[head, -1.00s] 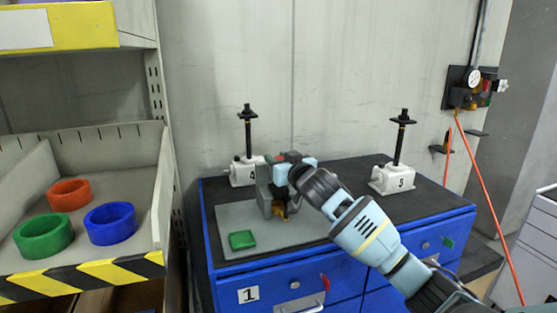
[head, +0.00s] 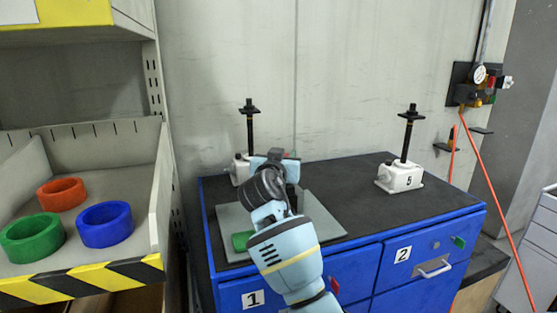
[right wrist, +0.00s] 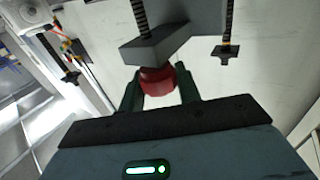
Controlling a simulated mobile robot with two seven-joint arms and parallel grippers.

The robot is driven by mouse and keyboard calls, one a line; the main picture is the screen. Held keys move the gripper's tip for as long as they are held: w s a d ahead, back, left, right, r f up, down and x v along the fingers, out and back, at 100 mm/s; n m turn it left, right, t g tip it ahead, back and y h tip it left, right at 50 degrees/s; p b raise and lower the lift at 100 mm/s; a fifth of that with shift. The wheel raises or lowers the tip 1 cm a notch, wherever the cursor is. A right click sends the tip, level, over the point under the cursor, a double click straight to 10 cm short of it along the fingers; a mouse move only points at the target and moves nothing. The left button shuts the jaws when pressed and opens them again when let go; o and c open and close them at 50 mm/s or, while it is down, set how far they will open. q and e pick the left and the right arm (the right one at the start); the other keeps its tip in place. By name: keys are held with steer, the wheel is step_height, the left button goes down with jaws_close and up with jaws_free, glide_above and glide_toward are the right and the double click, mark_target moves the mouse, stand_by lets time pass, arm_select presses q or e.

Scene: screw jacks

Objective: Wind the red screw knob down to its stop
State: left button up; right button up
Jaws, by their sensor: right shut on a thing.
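The red screw knob (right wrist: 157,80) shows in the right wrist view, between the two dark green fingers of my right gripper (right wrist: 160,90). The gripper is shut on it. The knob sits against a grey block (right wrist: 158,46) of the device. In the head view my right gripper (head: 270,164) is over the grey plate on the blue cabinet, and my wrist hides the knob and most of the grey device (head: 291,172). How far the knob is wound cannot be told. My left gripper is not in view.
White screw jacks with black spindles stand on the cabinet top, one behind my gripper (head: 250,125) and one marked 5 (head: 400,178) at right. A shelf with coloured rings (head: 105,224) stands at left.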

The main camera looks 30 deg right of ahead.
steer(key=m+g+h+b, duration=0.2)
steer(key=g, duration=0.1)
steer(key=m+g+h+b, duration=0.2)
steer(key=m+g+b, duration=0.1)
steer(key=g, duration=0.1)
steer(key=shift+w+f+g, duration=0.15)
steer(key=shift+f+g, duration=0.05)
steer(key=shift+g, duration=0.1)
steer(key=m+g+b, duration=0.1)
steer(key=m+g+h+b, duration=0.1)
steer(key=g, duration=0.1)
steer(key=shift+r+m, duration=0.25)
steer(key=shift+m, duration=0.05)
arm_select(q)
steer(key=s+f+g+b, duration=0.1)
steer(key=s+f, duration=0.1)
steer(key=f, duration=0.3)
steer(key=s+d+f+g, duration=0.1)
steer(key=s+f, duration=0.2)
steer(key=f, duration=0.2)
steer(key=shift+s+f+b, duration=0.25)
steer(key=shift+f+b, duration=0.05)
steer(key=shift+b, duration=0.05)
arm_select(e)
steer(key=shift+r+m+g, duration=0.15)
steer(key=shift+m+g, duration=0.85)
steer(key=shift+g, duration=0.6)
